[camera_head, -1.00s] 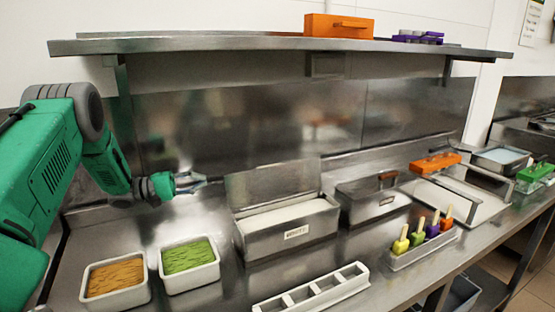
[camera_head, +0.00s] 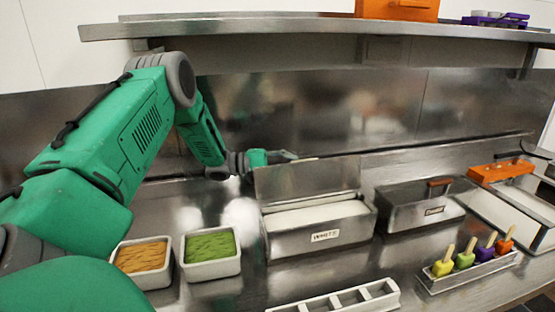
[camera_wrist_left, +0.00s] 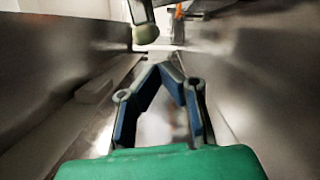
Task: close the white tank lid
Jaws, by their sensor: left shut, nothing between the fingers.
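The white tank (camera_head: 318,240) is a steel box with a label on its front and white content inside. Its steel lid (camera_head: 305,178) stands upright, hinged open at the back edge. My left gripper (camera_head: 288,157) is behind the upper left part of the lid, and its fingertips are partly hidden there. The left wrist view shows my left gripper (camera_wrist_left: 172,70) with its fingertips together and nothing between them. A steel surface, probably the lid, lies close on the right in that view. Whether the fingers touch the lid cannot be told. My right gripper is not seen.
Tubs of brown (camera_head: 142,262) and green (camera_head: 211,253) content stand left of the tank. A closed steel tank (camera_head: 415,208) is to its right. A divided white tray (camera_head: 340,300) lies in front, and popsicles stand in a rack (camera_head: 470,277). A shelf (camera_head: 300,30) hangs above.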

